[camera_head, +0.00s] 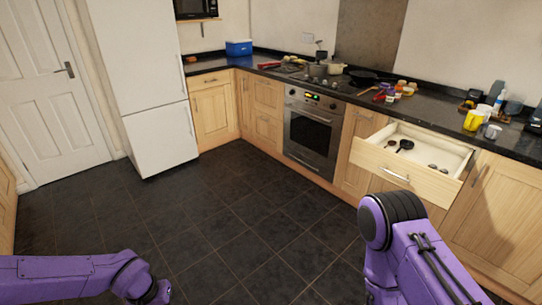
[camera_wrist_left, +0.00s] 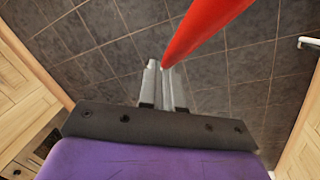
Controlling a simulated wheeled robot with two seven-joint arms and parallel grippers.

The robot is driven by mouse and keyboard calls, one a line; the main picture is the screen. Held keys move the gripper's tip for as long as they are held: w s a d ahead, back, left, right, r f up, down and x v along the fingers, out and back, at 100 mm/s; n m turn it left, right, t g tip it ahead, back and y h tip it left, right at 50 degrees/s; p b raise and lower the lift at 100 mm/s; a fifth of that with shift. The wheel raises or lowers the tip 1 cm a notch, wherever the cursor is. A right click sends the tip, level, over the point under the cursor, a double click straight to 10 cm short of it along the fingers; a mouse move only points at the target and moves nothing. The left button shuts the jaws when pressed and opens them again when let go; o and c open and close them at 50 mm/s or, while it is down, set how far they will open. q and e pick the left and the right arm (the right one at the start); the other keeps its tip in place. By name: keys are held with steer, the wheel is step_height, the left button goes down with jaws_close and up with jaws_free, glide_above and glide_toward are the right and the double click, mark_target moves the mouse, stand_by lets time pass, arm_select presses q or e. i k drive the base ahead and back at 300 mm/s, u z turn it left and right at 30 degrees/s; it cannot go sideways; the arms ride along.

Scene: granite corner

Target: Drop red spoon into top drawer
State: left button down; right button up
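The red spoon (camera_wrist_left: 205,28) shows in the left wrist view as a long red shaft running to the upper right; its far end is out of the frame. My left gripper (camera_wrist_left: 165,68) is shut on it, with dark floor tiles behind. In the head view my left arm enters at the lower left, but its fingers are not visible. The top drawer (camera_head: 406,175) is pulled open under the counter at the right, with a few small dark items inside. My right arm is in front of it; the right gripper is out of view.
The dark counter (camera_head: 450,120) above the drawer holds mugs, jars and small items. A hob with pans stands over the oven (camera_head: 313,130). A white fridge (camera_head: 160,138) and a door (camera_head: 60,90) are at the left. The tiled floor (camera_head: 200,205) between is clear.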

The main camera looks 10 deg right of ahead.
mark_target(417, 148)
steer(key=i, duration=3.4)
steer(key=z, duration=2.7)
